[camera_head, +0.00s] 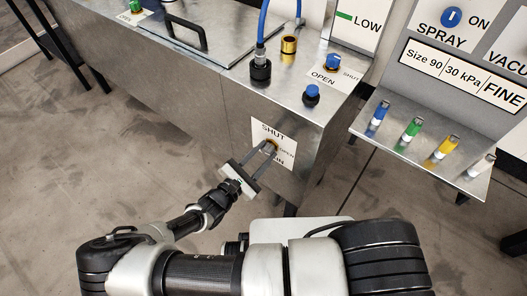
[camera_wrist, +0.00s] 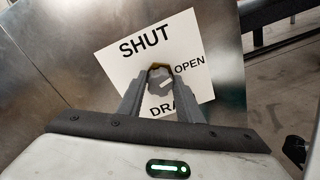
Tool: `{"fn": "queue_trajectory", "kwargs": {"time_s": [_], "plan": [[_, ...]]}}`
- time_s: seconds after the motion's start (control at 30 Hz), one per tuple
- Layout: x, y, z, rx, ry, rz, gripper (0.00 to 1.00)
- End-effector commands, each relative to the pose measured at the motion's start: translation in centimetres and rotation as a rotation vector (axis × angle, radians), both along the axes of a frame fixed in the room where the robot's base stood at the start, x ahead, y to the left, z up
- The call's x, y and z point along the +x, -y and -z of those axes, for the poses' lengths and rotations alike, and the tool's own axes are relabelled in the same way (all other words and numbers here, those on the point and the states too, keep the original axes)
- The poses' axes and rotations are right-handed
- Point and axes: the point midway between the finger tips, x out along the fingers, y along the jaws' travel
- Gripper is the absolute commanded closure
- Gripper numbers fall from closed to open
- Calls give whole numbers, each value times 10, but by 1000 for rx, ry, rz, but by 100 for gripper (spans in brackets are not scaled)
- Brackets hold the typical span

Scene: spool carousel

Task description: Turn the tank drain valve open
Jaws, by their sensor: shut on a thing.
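The drain valve knob (camera_wrist: 160,82) is a small grey ribbed knob with a brass-coloured part behind it. It sits on a white label (camera_wrist: 190,45) reading SHUT at the upper left, OPEN at the right and a partly hidden DRAIN below. A pale mark shows on the knob's face, slanting up towards the right; I cannot tell exactly where it points. My gripper (camera_wrist: 160,76) is shut on the knob, one finger on each side. In the head view my gripper (camera_head: 267,149) reaches the label (camera_head: 262,131) on the metal tank's front (camera_head: 233,110); its fingers mostly hide the knob.
Above, the tank top carries a blue-capped valve (camera_head: 333,62), a blue knob (camera_head: 311,95), a brass fitting (camera_head: 289,45) and a blue hose (camera_head: 263,22). A shelf (camera_head: 440,165) with several coloured vials stands at the right. The floor (camera_head: 110,170) at the left is clear.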

Motion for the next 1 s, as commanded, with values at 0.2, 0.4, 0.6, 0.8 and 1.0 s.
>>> {"fn": "queue_trajectory", "kwargs": {"time_s": [0.2,0.4,0.6,0.8,1.0], "plan": [[-1,0,0,112,86,0,90],[-1,0,1,175,135,-1,90],[-1,0,1,203,156,0,90],[-1,0,1,210,162,1,90],[-1,0,1,210,161,1,90]]}}
